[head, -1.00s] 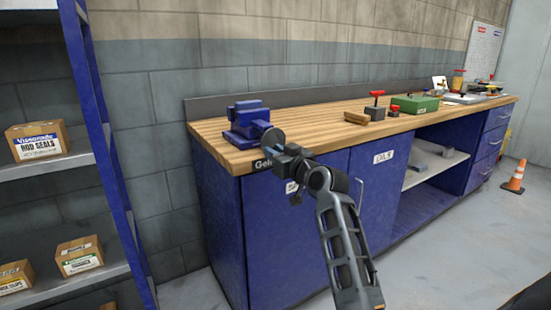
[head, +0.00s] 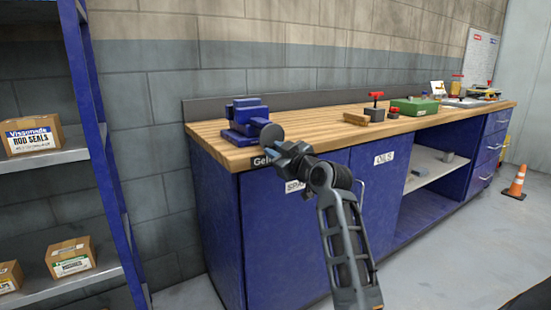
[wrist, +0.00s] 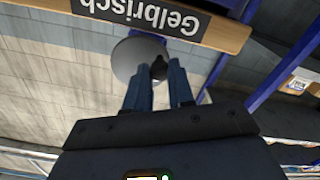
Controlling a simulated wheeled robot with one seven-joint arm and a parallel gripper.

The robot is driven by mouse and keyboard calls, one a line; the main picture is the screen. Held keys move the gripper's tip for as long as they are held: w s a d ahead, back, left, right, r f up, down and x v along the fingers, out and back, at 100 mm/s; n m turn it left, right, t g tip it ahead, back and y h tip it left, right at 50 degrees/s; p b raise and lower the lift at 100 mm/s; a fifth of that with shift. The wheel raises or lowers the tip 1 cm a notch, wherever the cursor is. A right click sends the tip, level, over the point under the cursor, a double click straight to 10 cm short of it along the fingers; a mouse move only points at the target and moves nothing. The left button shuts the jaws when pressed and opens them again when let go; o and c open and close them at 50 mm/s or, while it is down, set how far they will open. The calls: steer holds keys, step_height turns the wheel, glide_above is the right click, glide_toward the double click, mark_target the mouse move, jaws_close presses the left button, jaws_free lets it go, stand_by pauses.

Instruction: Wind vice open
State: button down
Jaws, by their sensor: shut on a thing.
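The blue vice (head: 243,117) stands on the near left corner of the wooden bench. Its round grey handwheel (head: 271,133) faces me at the bench's front edge and shows in the wrist view (wrist: 127,60). My gripper (head: 279,147) is at the handwheel. In the wrist view its two blue-grey fingers (wrist: 159,76) are shut on the dark crank knob (wrist: 159,66) on the wheel's face. My gripper hides part of the wheel and screw in the head view. The gap between the vice jaws is too small to judge.
The bench top (head: 310,117) is clear right of the vice, up to a wooden block (head: 356,119), a red-handled tool (head: 376,104) and a green box (head: 414,105). Blue shelving (head: 95,130) stands close on the left. An orange cone (head: 516,183) stands on the floor at right.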

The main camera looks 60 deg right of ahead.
steer(key=shift+d+f+n, duration=0.1)
steer(key=shift+n, duration=0.2)
steer(key=shift+f, duration=0.1)
steer(key=shift+s+n+b, duration=0.1)
steer(key=shift+n+b, duration=0.5)
steer(key=shift+b, duration=0.05)
steer(key=c, duration=1.1)
jaws_free()
